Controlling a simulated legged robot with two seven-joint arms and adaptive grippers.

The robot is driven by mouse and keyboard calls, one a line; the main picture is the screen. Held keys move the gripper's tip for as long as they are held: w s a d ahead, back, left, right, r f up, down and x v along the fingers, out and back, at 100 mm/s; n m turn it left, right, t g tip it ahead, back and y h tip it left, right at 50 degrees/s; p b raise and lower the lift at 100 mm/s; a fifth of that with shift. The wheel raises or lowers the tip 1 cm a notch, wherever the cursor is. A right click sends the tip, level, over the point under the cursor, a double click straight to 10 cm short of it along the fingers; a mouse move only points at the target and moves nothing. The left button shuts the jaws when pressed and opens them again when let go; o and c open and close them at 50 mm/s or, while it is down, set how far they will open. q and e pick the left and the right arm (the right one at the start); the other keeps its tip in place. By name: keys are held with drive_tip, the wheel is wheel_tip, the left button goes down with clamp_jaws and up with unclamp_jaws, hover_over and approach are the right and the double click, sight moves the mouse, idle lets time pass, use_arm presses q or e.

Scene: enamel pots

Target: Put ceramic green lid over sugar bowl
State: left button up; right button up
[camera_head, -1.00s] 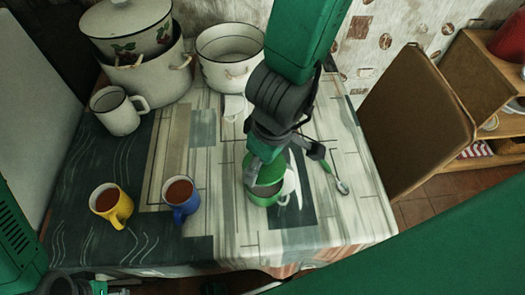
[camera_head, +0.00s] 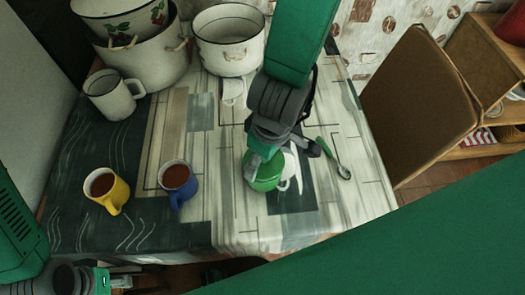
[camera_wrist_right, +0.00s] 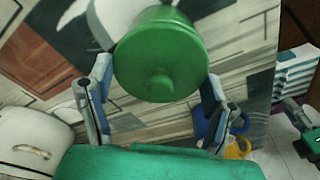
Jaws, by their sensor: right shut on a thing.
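The green ceramic lid (camera_wrist_right: 160,60), round with a small knob, sits between the two fingers of my right gripper (camera_wrist_right: 153,98) in the wrist view. In the head view my right gripper (camera_head: 266,158) is over the green sugar bowl (camera_head: 265,183) at the table's middle right. The lid is shut in the fingers and covers the bowl's opening from above. I cannot tell whether it is fully seated, as the gripper hides part of it. My left gripper (camera_head: 118,282) is at the bottom left, away from the bowl, its fingers too small to read.
A white cup (camera_head: 288,166) stands close beside the bowl. A blue mug (camera_head: 178,184) and a yellow mug (camera_head: 106,190) stand left. White enamel pots (camera_head: 228,42) and a white mug (camera_head: 113,95) are behind. A green-handled spoon (camera_head: 333,158) lies right. The front right tabletop is clear.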

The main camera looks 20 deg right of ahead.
drive_tip(key=shift+f, duration=0.25)
drive_tip(key=shift+c, duration=1.1)
drive_tip(key=shift+s+a, duration=0.1)
drive_tip(key=o, duration=1.4)
drive_tip(key=shift+o, duration=0.4)
drive_tip(key=shift+p, duration=0.3)
wheel_tip(320, 180, up, 7)
drive_tip(key=p, duration=0.8)
